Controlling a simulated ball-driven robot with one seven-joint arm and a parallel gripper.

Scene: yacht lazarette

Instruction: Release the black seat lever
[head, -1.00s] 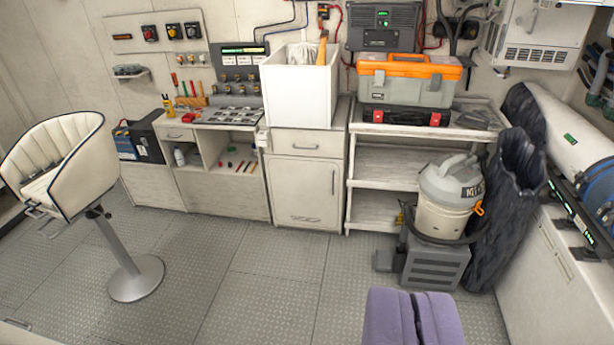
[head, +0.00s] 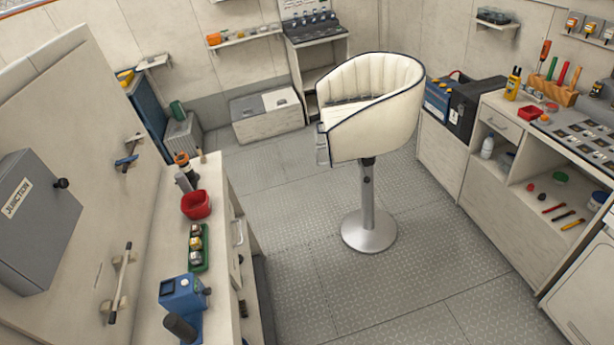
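The cream pedestal seat with dark blue piping (head: 378,100) stands upright on the deck in the middle of the view. Its grey post (head: 368,205) rises from a round metal base (head: 369,231). A small dark part, which looks like the black seat lever (head: 367,180), shows on the upper post just under the seat shell. It is too small to tell its setting. My gripper is not in view.
A workbench (head: 222,172) with a red bowl (head: 196,205) and a blue device (head: 184,293) runs along the left. A cabinet counter (head: 480,175) stands on the right. Open deck (head: 300,240) surrounds the seat base.

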